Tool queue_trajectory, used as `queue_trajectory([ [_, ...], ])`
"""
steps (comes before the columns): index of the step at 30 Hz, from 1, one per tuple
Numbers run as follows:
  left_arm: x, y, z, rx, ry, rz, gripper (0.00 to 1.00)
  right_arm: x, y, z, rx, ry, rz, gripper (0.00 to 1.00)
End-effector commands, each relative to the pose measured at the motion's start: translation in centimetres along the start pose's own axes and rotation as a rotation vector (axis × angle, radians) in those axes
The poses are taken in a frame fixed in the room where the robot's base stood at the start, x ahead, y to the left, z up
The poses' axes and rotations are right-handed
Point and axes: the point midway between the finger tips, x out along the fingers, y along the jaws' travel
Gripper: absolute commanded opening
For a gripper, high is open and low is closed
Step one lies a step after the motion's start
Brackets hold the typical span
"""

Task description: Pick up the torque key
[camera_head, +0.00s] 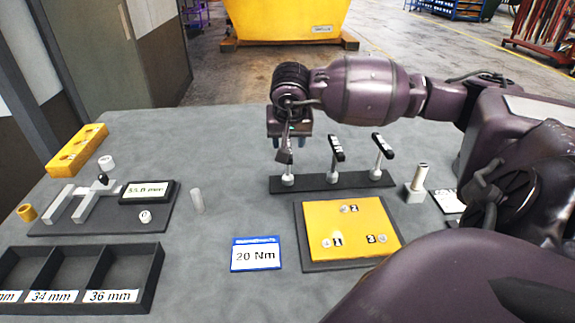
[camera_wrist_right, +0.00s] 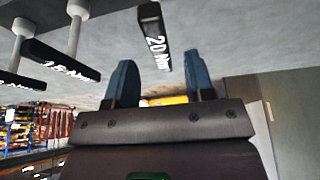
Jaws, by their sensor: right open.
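Three torque keys with dark labelled handles stand in a dark rack (camera_head: 335,182). They are a left key (camera_head: 284,157), a middle key (camera_head: 337,150) and a right key (camera_head: 383,147). My right gripper (camera_head: 290,142) is open, its blue fingers pointing down at the left key. In the right wrist view the key marked 20 Nm (camera_wrist_right: 154,36) lies between the lines of the open fingers (camera_wrist_right: 160,72), its near end about level with their tips; no contact shows. The other two handles are to its left there. A blue-edged card (camera_head: 256,255) reads 20 Nm. My left gripper is out of view.
A yellow plate (camera_head: 347,228) with numbered spots lies in front of the rack. A small post on a block (camera_head: 416,183) stands right of it. A display fixture (camera_head: 147,193), a labelled bin (camera_head: 88,254) and a yellow block (camera_head: 77,150) are at left. The table middle is mostly clear.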

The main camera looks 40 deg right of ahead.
Motion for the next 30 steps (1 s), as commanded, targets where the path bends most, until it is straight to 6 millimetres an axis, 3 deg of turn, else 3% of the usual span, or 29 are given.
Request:
queue_trajectory([
  [7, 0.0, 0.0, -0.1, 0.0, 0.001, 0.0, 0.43, 1.6, 0.0, 0.1, 0.001, -0.001, -0.001, 0.49],
  [16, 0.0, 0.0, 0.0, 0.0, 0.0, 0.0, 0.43, 5.4, -0.1, 0.3, 0.001, -0.001, -0.001, 0.49],
  [26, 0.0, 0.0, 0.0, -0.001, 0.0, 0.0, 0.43, 6.0, -0.1, 0.2, 0.0, 0.002, 0.0, 0.49],
  [30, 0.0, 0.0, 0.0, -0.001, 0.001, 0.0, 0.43, 6.0, -0.1, 0.2, 0.0, 0.001, 0.0, 0.29],
])
